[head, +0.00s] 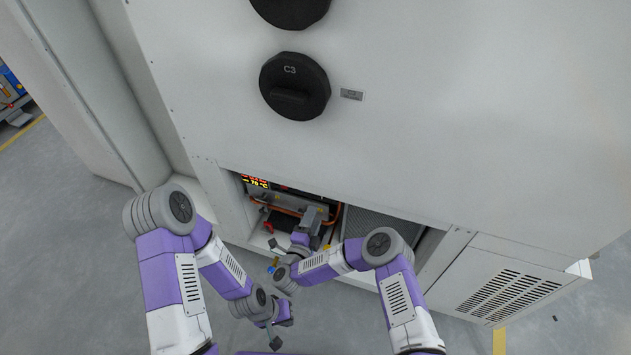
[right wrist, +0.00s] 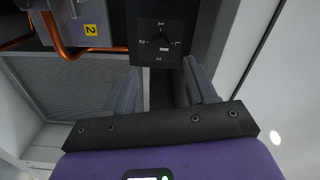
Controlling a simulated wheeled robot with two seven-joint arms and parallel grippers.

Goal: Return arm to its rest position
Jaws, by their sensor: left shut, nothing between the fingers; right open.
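My right arm reaches into the low opening of a white cabinet (head: 440,90). Its gripper (head: 312,222) is inside the opening, in front of the equipment there. In the right wrist view the right gripper (right wrist: 160,85) has its two grey fingers apart. A black rotary switch (right wrist: 158,40) marked 1, 2, 3 and L lies just beyond the fingertips, with no finger seen closed on it. My left gripper (head: 274,337) is low in the head view, outside the cabinet above the grey floor, shut and empty.
A large black knob (head: 295,86) marked C3 sticks out above. Open floor (head: 70,270) lies at the left.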

